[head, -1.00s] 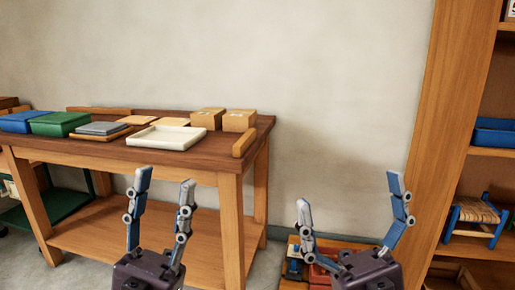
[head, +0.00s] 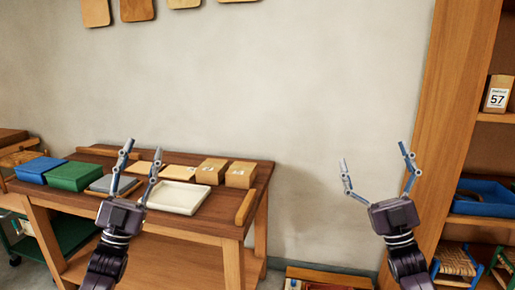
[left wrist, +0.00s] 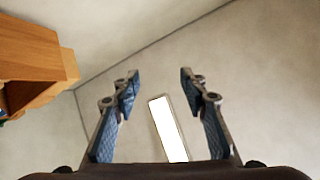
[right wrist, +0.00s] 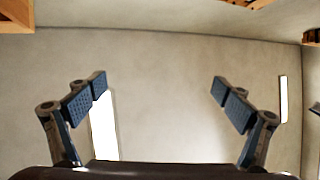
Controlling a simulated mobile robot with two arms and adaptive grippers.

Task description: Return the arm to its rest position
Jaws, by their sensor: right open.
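My left gripper (head: 141,158) is raised in front of the left part of the workbench in the head view, its fingers spread and nothing between them. In the left wrist view its fingers (left wrist: 160,90) are apart, with only wall or ceiling and a bright white strip behind. My right gripper (head: 374,160) is raised in front of the bare wall, left of the wooden shelf. Its fingers (right wrist: 160,90) are also wide apart and empty in the right wrist view. Both grippers point upward and touch nothing.
The wooden workbench (head: 215,222) carries a blue box (head: 42,170), a green box (head: 76,176), a white tray (head: 178,197) and several tan boxes. The wooden shelf (head: 420,110) at right holds a blue bin (head: 482,198) and small stools. Bare wall lies between.

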